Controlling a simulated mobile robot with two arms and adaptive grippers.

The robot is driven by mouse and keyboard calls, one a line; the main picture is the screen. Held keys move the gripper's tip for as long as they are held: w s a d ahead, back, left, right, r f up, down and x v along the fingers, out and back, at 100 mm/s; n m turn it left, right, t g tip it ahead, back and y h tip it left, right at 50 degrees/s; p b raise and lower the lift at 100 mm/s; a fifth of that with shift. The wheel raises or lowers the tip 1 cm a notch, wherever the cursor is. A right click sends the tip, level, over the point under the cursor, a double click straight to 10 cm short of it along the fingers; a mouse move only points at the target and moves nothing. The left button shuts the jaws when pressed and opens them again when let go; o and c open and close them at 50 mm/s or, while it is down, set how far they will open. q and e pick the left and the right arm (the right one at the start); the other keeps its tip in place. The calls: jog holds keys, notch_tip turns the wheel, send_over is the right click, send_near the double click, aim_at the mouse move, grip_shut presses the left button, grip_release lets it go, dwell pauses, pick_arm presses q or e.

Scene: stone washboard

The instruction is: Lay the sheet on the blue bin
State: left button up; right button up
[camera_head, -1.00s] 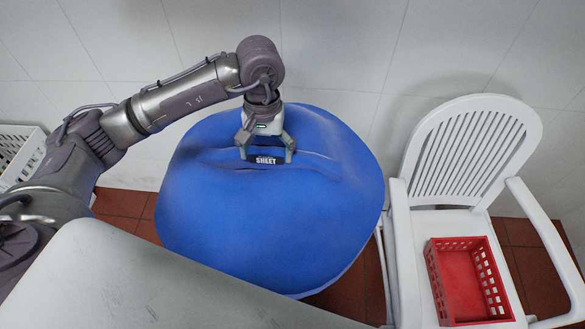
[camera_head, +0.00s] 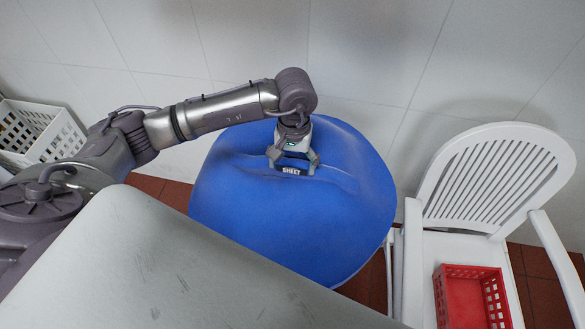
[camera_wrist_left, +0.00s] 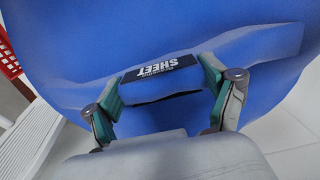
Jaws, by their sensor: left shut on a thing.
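The sheet (camera_head: 294,171) shows a dark label reading SHEET, with blue cloth around it. My left gripper (camera_head: 293,163) is shut on it, one finger at each end of the label. In the left wrist view the labelled strip of the sheet (camera_wrist_left: 160,72) lies between the two green-padded fingers. A large rounded blue mass (camera_head: 285,235) spreads around and below the gripper, with a fold near the label. I cannot tell where the sheet ends and the blue bin begins, nor whether the bin's rim is covered. My right gripper is out of view.
A white chair (camera_head: 488,175) stands close on the right of the blue mass, with a red basket (camera_head: 452,308) on its seat. A white crate (camera_head: 58,135) is at the far left. The tiled wall (camera_head: 365,60) rises close behind. Some red floor shows between.

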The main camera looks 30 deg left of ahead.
aim_at(292, 171)
pick_arm(q)
notch_tip(292, 171, down, 3)
jog(key=shift+r, duration=0.1)
jog(key=shift+f, duration=0.2)
jog(key=o, duration=1.6)
jog(key=shift+o, duration=0.2)
jog(key=shift+s, duration=0.1)
